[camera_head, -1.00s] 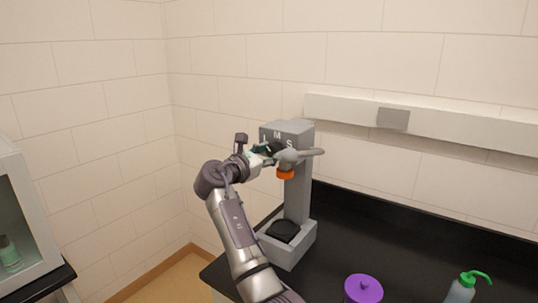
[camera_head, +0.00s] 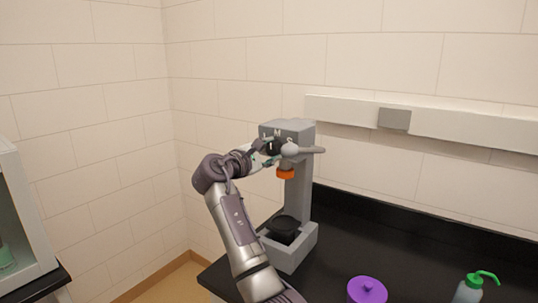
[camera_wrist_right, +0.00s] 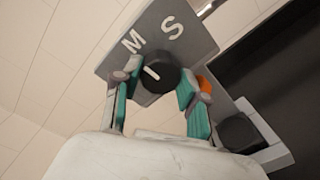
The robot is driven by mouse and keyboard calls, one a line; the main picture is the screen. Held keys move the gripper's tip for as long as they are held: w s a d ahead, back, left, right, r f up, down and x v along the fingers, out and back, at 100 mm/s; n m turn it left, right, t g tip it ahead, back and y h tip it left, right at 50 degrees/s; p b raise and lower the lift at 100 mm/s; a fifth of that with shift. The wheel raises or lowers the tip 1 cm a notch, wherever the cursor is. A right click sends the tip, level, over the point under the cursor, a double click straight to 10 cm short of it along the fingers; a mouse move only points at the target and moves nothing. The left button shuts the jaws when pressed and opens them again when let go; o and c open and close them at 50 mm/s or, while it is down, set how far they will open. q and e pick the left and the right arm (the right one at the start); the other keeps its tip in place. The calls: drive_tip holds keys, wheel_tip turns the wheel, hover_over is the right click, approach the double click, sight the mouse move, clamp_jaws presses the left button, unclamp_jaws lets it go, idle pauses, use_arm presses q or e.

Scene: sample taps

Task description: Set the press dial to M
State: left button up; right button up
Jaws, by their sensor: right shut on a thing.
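The grey press (camera_head: 299,190) stands on the black counter, with the letters M and S on its head; they also show in the wrist view on the grey face (camera_wrist_right: 185,50). The round black dial (camera_wrist_right: 160,82) is on that face, with a white pointer mark slanting to the upper left, on the M side. I cannot tell whether it lines up exactly with M. My right gripper (camera_wrist_right: 157,88) has its teal-padded fingers on either side of the dial and is shut on it. In the head view the right gripper (camera_head: 266,153) partly hides the dial. My left gripper is not in view.
A black cup (camera_head: 283,226) sits on the press base. A purple lidded container (camera_head: 367,290) and a green-topped bottle (camera_head: 470,288) stand on the counter (camera_head: 400,245).

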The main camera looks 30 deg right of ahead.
idle(0.4)
drive_tip(key=o, duration=1.1)
drive_tip(key=shift+o, duration=0.2)
drive_tip(key=v, duration=1.2)
